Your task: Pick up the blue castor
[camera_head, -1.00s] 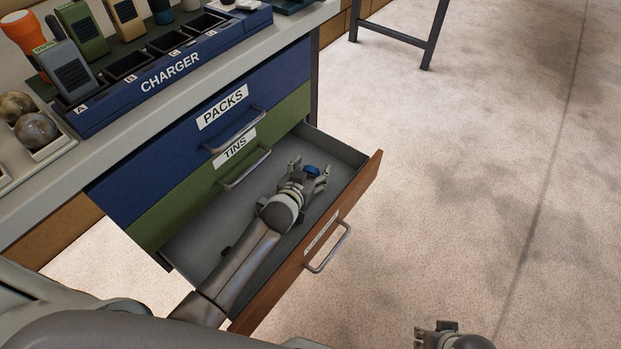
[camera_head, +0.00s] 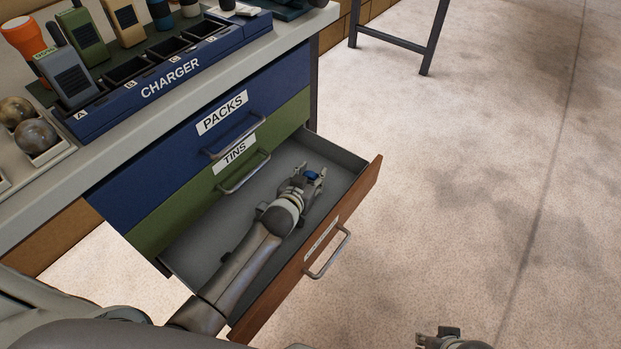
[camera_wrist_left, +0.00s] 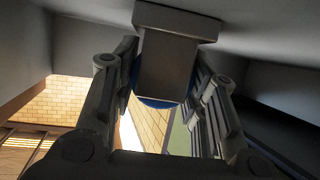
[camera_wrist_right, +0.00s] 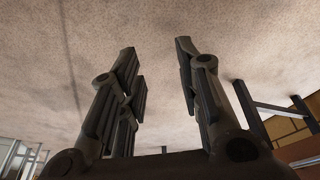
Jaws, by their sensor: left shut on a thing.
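The blue castor (camera_head: 313,175) is between the fingers of my left gripper (camera_head: 309,178), inside the open bottom drawer (camera_head: 344,153). In the left wrist view, the castor's grey plate and bracket (camera_wrist_left: 166,60) show between the two fingers, with a bit of blue wheel below. The left gripper is shut on it. I cannot tell whether the castor still touches the drawer floor. My right gripper (camera_head: 438,336) is at the bottom edge of the head view, over the floor; in the right wrist view its fingers (camera_wrist_right: 158,65) are apart and empty.
The shut PACKS drawer (camera_head: 165,150) and TINS drawer (camera_head: 190,205) are above. The charger (camera_head: 150,100) stands on the bench. The floor at right is clear.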

